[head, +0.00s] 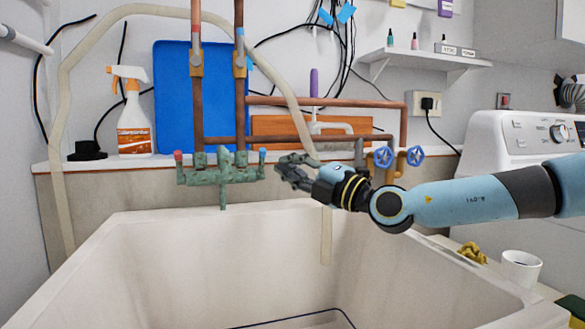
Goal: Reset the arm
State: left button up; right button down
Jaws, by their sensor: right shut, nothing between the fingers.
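My right arm (465,201) comes in from the right edge and reaches left across the back of the sink. My right gripper (284,172) points left and is shut and empty. It appears just right of the green faucet (222,176), near its blue-tipped handle (262,156); I cannot tell whether it touches it. The faucet's other handle, on the left, has a red tip (178,156). My left gripper is not in view.
A large white sink (150,250) fills the foreground. Behind it stand a spray bottle (133,125), a blue board (172,90) and copper pipes with blue valve wheels (383,157). A white cup (520,268) and a washing machine (490,135) are at right. A shelf (420,58) hangs above.

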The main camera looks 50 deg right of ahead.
jog(key=shift+s+f, duration=0.15)
jog(key=shift+s, duration=0.25)
